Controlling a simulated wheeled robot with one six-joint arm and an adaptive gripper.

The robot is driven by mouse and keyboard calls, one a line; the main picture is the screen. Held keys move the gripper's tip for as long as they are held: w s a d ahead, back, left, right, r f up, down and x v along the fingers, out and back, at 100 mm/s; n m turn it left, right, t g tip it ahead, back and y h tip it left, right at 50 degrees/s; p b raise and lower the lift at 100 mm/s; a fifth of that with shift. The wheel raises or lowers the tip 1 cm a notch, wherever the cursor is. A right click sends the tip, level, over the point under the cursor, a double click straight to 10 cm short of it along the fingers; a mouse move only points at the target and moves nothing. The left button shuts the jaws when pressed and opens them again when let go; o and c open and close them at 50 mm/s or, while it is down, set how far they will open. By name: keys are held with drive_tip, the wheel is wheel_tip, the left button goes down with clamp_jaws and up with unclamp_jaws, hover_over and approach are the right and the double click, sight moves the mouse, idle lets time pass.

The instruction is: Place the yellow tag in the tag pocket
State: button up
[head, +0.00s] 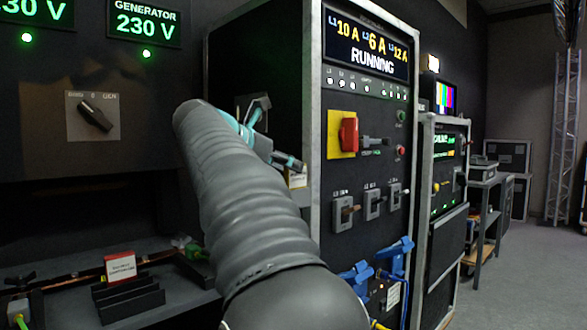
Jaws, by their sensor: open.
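My gripper (279,136) is partly hidden behind my grey arm. Its teal and black fingers are spread apart in front of the dark side of the rack, with nothing visible between them. A small pale yellow tag with dark lettering (297,180) shows just below the lower finger, by the rack's front left post. Its left part is hidden by my arm, and I cannot tell whether it sits in a pocket or touches the finger. I cannot make out the tag pocket for certain.
The rack's front (365,120) carries a red switch on a yellow plate (348,135), several small switches and blue plugs (355,276). A red and white card (119,267) stands by a black slotted holder (128,300) at lower left. Open floor (525,270) lies at right.

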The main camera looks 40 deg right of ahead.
drive_tip(key=v, duration=0.9)
drive_tip(key=shift+a+p, duration=0.2)
drive_tip(key=shift+p, duration=0.1)
